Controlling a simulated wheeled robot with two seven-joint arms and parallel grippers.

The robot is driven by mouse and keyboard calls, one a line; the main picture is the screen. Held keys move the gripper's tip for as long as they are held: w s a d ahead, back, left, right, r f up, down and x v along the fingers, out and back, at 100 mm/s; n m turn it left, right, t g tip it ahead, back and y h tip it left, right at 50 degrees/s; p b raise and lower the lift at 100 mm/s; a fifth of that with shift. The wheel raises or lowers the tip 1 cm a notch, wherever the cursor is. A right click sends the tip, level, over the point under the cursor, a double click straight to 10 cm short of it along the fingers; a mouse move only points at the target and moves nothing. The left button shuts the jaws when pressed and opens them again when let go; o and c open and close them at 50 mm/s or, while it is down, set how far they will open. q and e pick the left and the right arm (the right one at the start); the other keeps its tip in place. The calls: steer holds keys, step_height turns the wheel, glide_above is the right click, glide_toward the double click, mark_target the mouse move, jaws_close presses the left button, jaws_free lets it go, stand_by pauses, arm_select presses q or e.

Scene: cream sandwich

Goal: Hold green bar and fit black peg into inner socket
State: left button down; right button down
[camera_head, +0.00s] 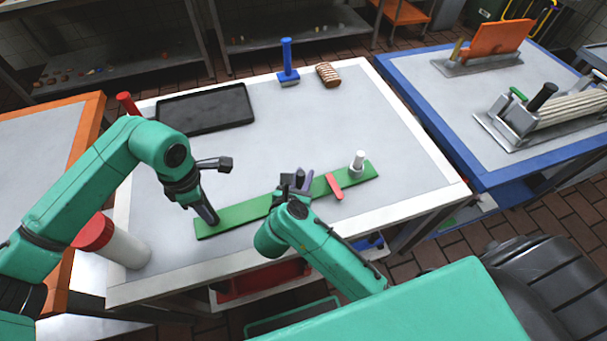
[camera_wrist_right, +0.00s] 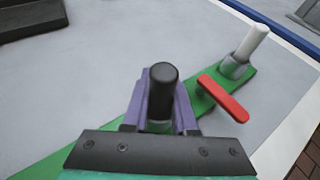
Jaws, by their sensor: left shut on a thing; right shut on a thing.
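The green bar (camera_head: 237,214) lies flat on the light table, running from lower left to upper right. My left gripper (camera_head: 210,217) is at its left end, shut on the bar. My right gripper (camera_head: 298,182) is over the bar's middle, and its purple fingers (camera_wrist_right: 161,105) are shut on the black peg (camera_wrist_right: 164,80). The peg is upright, and a bit of grey shows at its foot between the fingers. The inner socket is mostly hidden there, so I cannot tell whether the peg is inside it. A white peg (camera_head: 359,158) stands in the outer grey socket (camera_wrist_right: 234,68) at the right end.
A red lever (camera_head: 334,186) lies across the bar between the two sockets. A black tray (camera_head: 206,108), a blue-handled tool (camera_head: 288,65) and a brown ridged roll (camera_head: 328,74) are at the back. A white cylinder with red cap (camera_head: 122,245) is front left. The table's right side is clear.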

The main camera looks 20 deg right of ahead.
steer(key=shift+f, duration=0.3)
steer(key=shift+s+f, duration=0.2)
steer(key=shift+f, duration=0.1)
steer(key=c, duration=0.7)
jaws_free()
steer(key=shift+s+f, duration=0.1)
steer(key=shift+f, duration=0.05)
steer(key=shift+d+r, duration=0.1)
steer(key=shift+r, duration=0.3)
steer(key=v, duration=1.2)
steer(key=shift+w+r, duration=0.3)
